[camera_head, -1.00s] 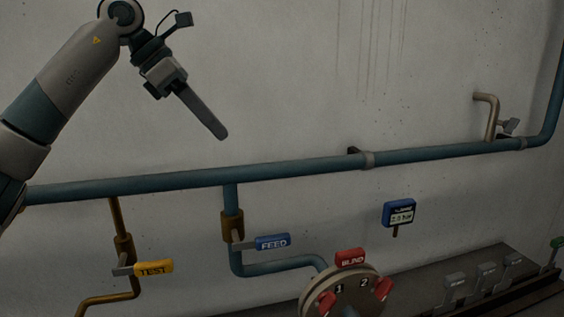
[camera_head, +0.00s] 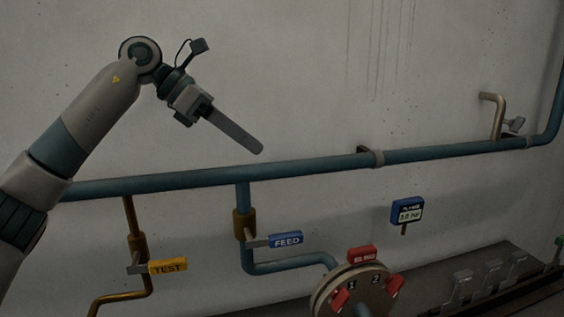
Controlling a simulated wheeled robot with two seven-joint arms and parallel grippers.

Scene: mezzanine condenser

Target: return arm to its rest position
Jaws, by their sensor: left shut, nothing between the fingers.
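My left arm comes in from the left, in front of the wall. Its gripper (camera_head: 258,150) is shut and empty, its fingers together and pointing down to the right. In the picture the fingertips sit just above the long blue pipe (camera_head: 310,168); I cannot tell the depth between them. My right gripper is not in the view.
Below the pipe are the yellow TEST handle (camera_head: 168,266), the blue FEED handle (camera_head: 286,240) and a round dial (camera_head: 352,290) with red parts. A blue gauge (camera_head: 407,212) is to the right. Grey levers (camera_head: 490,274) stand at lower right. The upper wall is bare.

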